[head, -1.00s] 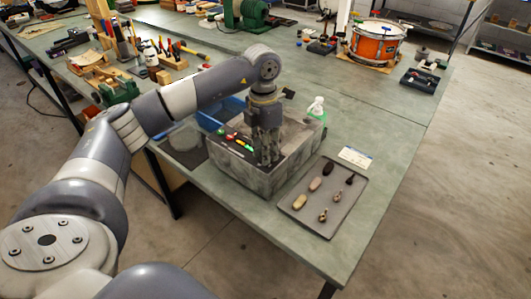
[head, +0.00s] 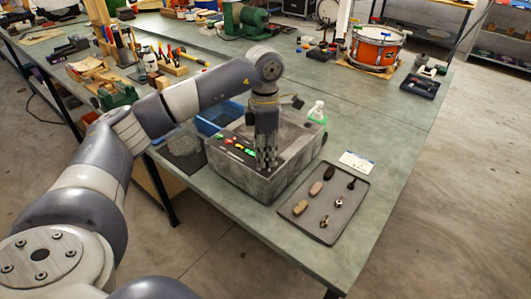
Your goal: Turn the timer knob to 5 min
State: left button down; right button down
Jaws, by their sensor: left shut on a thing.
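Coloured buttons, red, yellow and green, show on the panel (head: 236,146). My left gripper (head: 266,163) points straight down at the panel's front right part, to the right of the buttons. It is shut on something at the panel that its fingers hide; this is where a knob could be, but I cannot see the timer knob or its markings. My right gripper is not in view.
A grey tray (head: 345,215) with several small tools lies to the right of the machine, near a white card (head: 357,162). A green-and-white bottle (head: 317,111) stands behind the machine, and a blue bin (head: 215,118) behind its left. An orange drum (head: 375,48) stands farther back.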

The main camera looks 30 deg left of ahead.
pick_arm(q)
jog(key=c, duration=1.3)
grip_release()
notch_tip(320, 180, up, 12)
jog(key=shift+w+a, duration=0.25)
